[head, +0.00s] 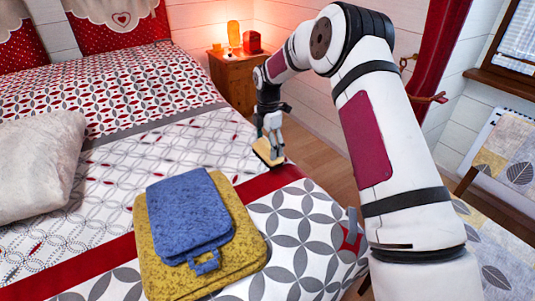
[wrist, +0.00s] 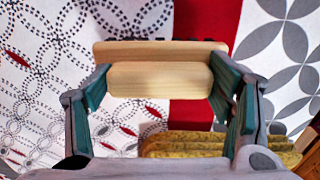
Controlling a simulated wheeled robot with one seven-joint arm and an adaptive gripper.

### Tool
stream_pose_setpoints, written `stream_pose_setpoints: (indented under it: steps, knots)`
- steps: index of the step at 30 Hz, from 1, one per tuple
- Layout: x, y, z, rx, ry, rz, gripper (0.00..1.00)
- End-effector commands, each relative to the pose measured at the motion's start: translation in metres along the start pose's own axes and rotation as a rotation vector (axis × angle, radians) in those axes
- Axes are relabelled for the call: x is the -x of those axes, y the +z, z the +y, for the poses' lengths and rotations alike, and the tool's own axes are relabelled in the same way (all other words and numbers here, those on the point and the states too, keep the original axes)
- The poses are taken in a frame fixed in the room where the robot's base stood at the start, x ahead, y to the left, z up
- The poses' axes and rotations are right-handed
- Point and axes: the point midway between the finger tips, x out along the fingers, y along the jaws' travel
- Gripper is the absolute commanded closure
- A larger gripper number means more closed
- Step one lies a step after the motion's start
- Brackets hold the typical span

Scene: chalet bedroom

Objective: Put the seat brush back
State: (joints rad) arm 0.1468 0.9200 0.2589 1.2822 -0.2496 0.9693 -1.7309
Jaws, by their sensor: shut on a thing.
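The seat brush, a pale wooden block, is held in my gripper (head: 272,135). In the head view the brush (head: 268,152) hangs just under the fingers, above the far right part of the bed. In the wrist view the brush (wrist: 160,76) lies across between the two green-padded fingers (wrist: 165,98), with a thin dark row, perhaps bristles, at its far edge. The fingers are shut on its sides. Whether the brush touches the bed cover cannot be told.
A white pillow (head: 38,165) is at left. A wooden nightstand (head: 238,78) with a lamp (head: 233,32) stands behind. A leaf-patterned chair (head: 505,150) is at right.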

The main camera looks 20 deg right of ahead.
Motion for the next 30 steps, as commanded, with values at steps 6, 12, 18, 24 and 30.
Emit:
stream_pose_setpoints:
  steps: [6, 12, 18, 24, 30]
  knots:
    - [-0.025, 0.001, 0.004, 0.0, -0.003, 0.002, 0.56]
    - [-0.036, 0.001, 0.004, -0.001, 0.0, 0.0, 0.56]
    - [-0.036, 0.001, 0.004, -0.001, 0.0, 0.0, 0.56]
    - [-0.039, 0.001, 0.004, -0.001, -0.001, 0.0, 0.05]
    - [-0.039, 0.001, 0.004, -0.001, 0.0, 0.0, 0.05]
